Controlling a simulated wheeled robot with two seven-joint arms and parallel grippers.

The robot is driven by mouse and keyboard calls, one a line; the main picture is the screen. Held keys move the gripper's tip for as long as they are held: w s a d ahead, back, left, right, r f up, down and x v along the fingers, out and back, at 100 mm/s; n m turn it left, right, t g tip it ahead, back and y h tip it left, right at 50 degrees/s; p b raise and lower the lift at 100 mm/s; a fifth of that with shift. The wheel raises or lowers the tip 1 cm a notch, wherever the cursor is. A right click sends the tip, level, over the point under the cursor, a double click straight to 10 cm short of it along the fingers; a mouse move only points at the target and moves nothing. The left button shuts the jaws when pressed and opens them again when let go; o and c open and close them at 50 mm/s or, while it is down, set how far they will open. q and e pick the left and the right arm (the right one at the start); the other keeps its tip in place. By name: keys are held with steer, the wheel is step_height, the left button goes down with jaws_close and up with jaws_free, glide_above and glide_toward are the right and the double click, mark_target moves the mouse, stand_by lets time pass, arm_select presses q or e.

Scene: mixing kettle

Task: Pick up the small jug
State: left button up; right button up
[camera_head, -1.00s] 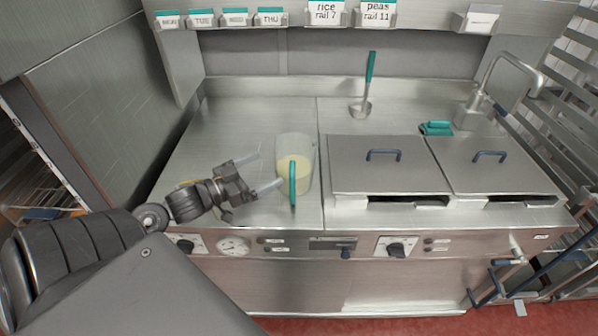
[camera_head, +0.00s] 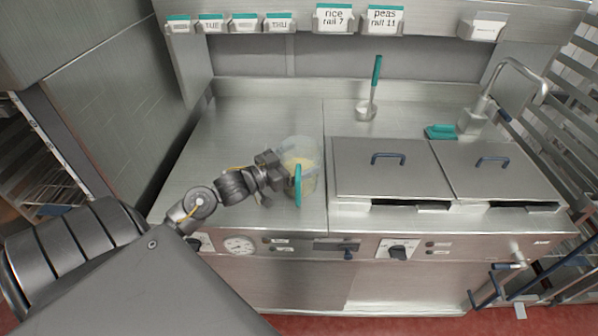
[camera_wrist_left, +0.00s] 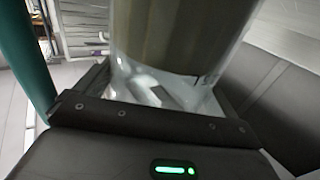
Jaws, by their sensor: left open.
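The small jug (camera_head: 310,172) is clear, with pale yellow contents and a teal handle (camera_head: 298,186) facing the front. It stands upright on the steel worktop, left of the kettle lids. My left gripper (camera_head: 288,172) is at the jug's left side, with its fingertips largely hidden in the head view. In the left wrist view the jug's body (camera_wrist_left: 172,38) fills the space ahead between the open fingers, and the teal handle (camera_wrist_left: 24,55) is at the left. I cannot tell whether the fingers touch the jug. My right gripper is not in view.
Two steel lids with blue handles, a left one (camera_head: 395,183) and a right one (camera_head: 505,181), lie right of the jug. A teal-handled ladle (camera_head: 375,75) stands behind them. A teal item (camera_head: 440,132) lies near the tap (camera_head: 487,88). The worktop (camera_head: 235,125) behind the gripper is clear.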

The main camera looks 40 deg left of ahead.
arm_select(q)
steer(key=shift+w+d, duration=0.15)
steer(key=shift+w, duration=0.15)
steer(key=shift+c, duration=0.2)
steer(key=c, duration=1)
steer(key=shift+c, duration=0.2)
steer(key=shift+r, duration=0.15)
steer(key=shift+r, duration=0.55)
steer(key=s+a+r, duration=0.1)
steer(key=s+r, duration=1)
steer(key=s, duration=0.3)
steer(key=shift+a+r, duration=0.3)
steer(key=shift+a, duration=0.1)
